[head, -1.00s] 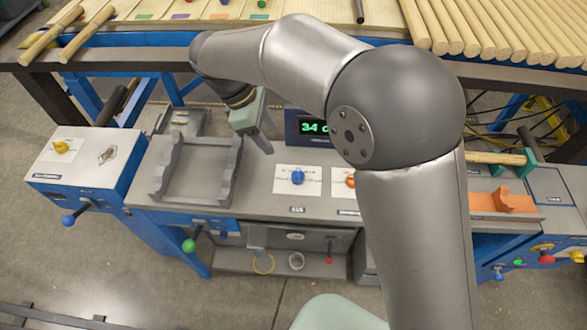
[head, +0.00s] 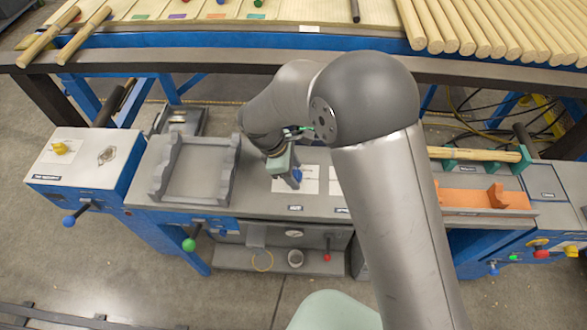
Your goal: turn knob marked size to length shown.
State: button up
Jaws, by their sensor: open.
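The blue knob (head: 297,175) sits on a white dial plate (head: 310,186) on the grey console, with a small dark label (head: 295,208) below it that is too small to read surely. My gripper (head: 292,182) is over the knob and hides most of it. Its jaws are open; I cannot tell whether they touch the knob or stand around it. The length display is almost fully hidden behind my arm, so its reading does not show.
A grey cradle tray (head: 195,172) stands left of the knob. A second white plate (head: 336,181) is partly behind my arm. A yellow knob (head: 60,148) is on the blue box at left. An orange tray (head: 470,198) and wooden rod (head: 475,155) lie right.

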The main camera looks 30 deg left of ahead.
jog(key=c, duration=1)
jog(key=shift+m, duration=0.3)
jog(key=m+g, duration=0.1)
jog(key=m, duration=0.1)
jog(key=m+b, duration=0.1)
jog(key=m, duration=0.1)
jog(key=shift+w+a+g, duration=0.1)
jog(key=shift+w+g, duration=0.05)
jog(key=shift+g, duration=0.25)
jog(key=shift+w+m+g+b, duration=0.1)
jog(key=shift+m+g+b, duration=0.55)
jog(key=shift+m, duration=1.45)
jog(key=shift+r, duration=0.1)
jog(key=o, duration=1)
